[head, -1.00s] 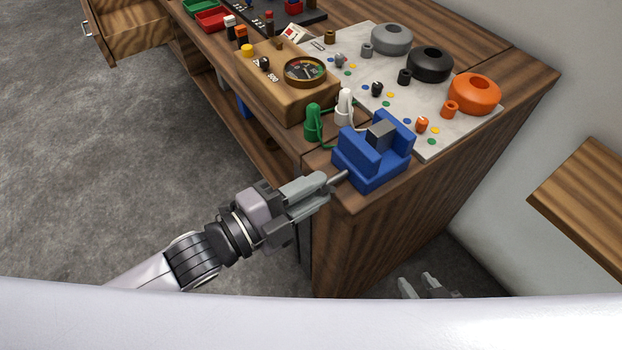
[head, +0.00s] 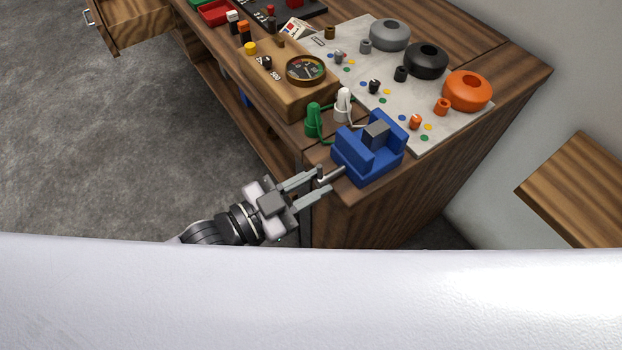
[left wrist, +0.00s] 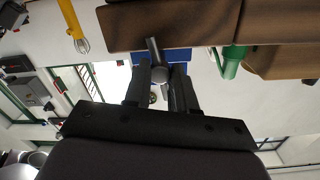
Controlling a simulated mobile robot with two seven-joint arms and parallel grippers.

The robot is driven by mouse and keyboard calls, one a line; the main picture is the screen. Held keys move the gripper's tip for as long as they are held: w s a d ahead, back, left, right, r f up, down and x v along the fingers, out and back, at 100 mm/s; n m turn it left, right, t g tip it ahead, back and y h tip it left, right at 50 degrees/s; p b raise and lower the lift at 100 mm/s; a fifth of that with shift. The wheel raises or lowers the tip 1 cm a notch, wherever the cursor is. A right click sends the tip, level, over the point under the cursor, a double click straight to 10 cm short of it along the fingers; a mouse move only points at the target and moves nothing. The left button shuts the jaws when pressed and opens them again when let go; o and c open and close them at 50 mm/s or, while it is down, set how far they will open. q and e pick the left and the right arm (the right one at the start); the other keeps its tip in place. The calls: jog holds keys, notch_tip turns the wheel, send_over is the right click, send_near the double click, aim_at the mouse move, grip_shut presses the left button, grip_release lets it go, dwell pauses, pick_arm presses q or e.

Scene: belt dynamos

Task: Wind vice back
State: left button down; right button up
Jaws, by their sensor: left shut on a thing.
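The blue vice (head: 352,160) stands at the near corner of the wooden bench, with a grey block (head: 376,134) between its jaws. Its grey screw and handle (head: 331,175) stick out past the bench's front edge. My left gripper (head: 325,184) is at this handle, one finger on each side, shut on it. In the left wrist view the two fingers (left wrist: 160,88) flank the round grey end of the screw (left wrist: 158,73); part of the vice's blue body shows beyond it. The exact contact is hard to see. My right gripper is not in view.
Green (head: 313,120) and white (head: 343,104) capped terminals with wires stand close behind the vice. A wooden meter box (head: 290,88) and a pale board (head: 455,118) with coloured knobs lie beyond. A wooden shelf (head: 575,190) is at the right. Floor is open at left.

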pick_arm(q)
jog(key=n, duration=0.4)
jog(key=shift+n, duration=0.3)
dwell(0.3)
jog(key=c, duration=0.9)
grip_release()
jog(key=shift+b+v, duration=0.3)
jog(key=shift+v, duration=3.25)
